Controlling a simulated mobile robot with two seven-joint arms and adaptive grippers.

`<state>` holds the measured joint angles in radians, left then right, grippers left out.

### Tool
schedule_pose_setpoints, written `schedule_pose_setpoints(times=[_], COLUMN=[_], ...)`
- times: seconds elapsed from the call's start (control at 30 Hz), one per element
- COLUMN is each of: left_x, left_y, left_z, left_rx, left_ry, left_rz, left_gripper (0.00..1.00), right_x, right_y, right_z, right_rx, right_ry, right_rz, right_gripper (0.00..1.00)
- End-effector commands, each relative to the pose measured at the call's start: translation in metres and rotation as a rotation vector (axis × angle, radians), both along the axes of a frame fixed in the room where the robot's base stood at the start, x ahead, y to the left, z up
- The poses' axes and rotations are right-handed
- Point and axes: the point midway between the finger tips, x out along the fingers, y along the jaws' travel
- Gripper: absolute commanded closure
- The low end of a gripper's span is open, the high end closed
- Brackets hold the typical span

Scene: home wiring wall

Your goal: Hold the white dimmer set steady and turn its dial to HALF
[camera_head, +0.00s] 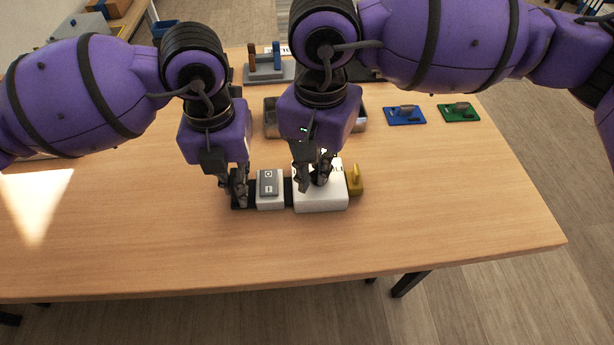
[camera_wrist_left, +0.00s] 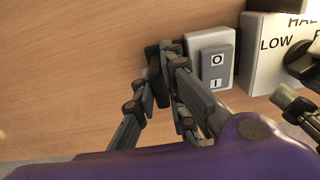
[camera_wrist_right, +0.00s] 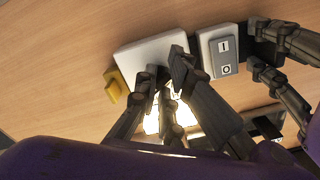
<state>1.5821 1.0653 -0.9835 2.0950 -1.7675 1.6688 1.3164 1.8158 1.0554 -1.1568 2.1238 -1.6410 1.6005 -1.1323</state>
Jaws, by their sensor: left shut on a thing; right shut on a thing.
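The white dimmer (camera_head: 320,200) sits on the table in a row with a grey rocker switch (camera_head: 269,183) and a yellow piece (camera_head: 356,182), joined by a dark bar. My left gripper (camera_head: 238,190) is shut on the dark left end of the bar (camera_wrist_left: 153,78). My right gripper (camera_head: 317,178) is shut on the dial on top of the dimmer. The dial (camera_wrist_left: 301,60) is dark and partly shows in the left wrist view, with LOW and part of HALF printed by it. My right fingers hide much of it; I cannot tell its exact setting.
A metal tray (camera_head: 270,118) lies behind my arms, partly hidden. A grey rack (camera_head: 268,74) with brown and blue handles stands at the back. A blue plate (camera_head: 404,115) and a green plate (camera_head: 459,112) lie at back right. The table's front and right are clear.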

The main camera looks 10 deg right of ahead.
Motion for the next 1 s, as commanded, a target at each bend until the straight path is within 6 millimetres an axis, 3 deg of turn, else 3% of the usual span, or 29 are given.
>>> schedule_pose_setpoints(times=[0.1, 0.13, 0.27, 0.63, 0.77, 1.0], left_x=[0.000, 0.000, 0.000, 0.000, 0.000, 0.000], left_y=[0.000, 0.000, 0.000, 0.000, 0.000, 0.000], left_z=[0.000, 0.000, 0.000, 0.000, 0.000, 0.000], left_rx=[-0.001, -0.001, -0.001, -0.001, -0.001, -0.001], left_ry=[0.001, 0.001, 0.001, 0.001, 0.001, 0.000], left_rz=[-0.002, -0.002, -0.002, -0.001, -0.001, -0.001], left_gripper=[1.00, 1.00, 1.00, 1.00, 1.00, 1.00], right_x=[0.000, 0.000, 0.000, 0.001, 0.001, 0.001], right_y=[0.000, 0.000, 0.000, 0.000, 0.000, 0.000], right_z=[0.000, 0.000, 0.000, 0.004, 0.020, 0.072], right_rx=[0.000, 0.000, -0.001, 0.000, 0.002, 0.002], right_ry=[-0.001, -0.001, -0.001, -0.002, -0.003, -0.005], right_rz=[-0.002, -0.002, -0.003, -0.004, -0.004, -0.004], right_gripper=[1.00, 0.89, 0.72, 0.71, 0.71, 0.71])
